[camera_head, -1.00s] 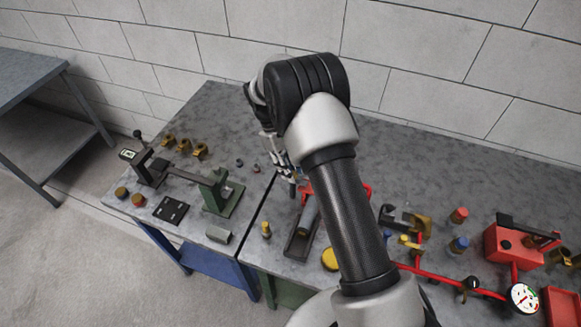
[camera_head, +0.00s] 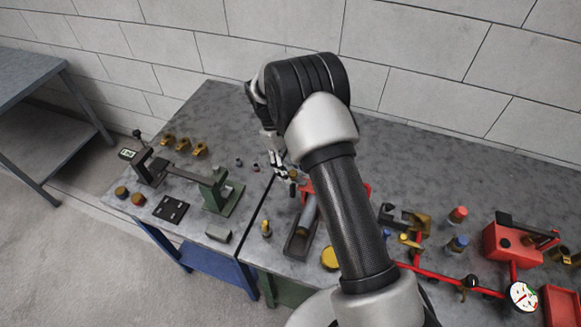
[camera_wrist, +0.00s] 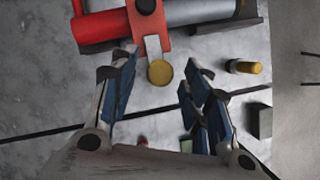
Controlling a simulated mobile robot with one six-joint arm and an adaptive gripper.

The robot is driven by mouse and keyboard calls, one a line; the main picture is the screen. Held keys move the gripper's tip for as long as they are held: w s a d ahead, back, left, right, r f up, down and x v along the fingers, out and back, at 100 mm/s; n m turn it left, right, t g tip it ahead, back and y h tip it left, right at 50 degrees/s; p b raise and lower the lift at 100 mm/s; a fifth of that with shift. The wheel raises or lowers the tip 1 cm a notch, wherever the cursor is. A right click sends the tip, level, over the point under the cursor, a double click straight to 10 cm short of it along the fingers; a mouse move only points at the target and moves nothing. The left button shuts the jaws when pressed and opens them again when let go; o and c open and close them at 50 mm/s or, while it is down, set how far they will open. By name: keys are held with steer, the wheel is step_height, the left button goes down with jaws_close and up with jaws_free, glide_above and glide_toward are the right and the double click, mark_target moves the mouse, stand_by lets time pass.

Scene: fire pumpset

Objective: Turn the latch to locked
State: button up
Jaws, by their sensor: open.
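The latch is a short silver lever with a round brass knob (camera_wrist: 159,72), mounted on a red bracket (camera_wrist: 150,22) in the wrist view. The lever points from the bracket towards my gripper. My gripper (camera_wrist: 159,78) is open, with its blue-padded fingers on either side of the knob. I cannot tell whether either finger touches it. In the head view my gripper (camera_head: 279,168) is low over the table beside the red fixture (camera_head: 305,187), and my arm hides much of that fixture.
A grey cylinder lies in a dark tray (camera_head: 299,245). A small brass-topped plug (camera_wrist: 244,67) and a grey block (camera_wrist: 259,121) are nearby. A green vise-like stand (camera_head: 222,194) is to the left. Red piping with a gauge (camera_head: 523,296) is at right. The back of the table is clear.

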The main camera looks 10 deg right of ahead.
steer(key=v, duration=1.2)
steer(key=shift+d+r, duration=0.1)
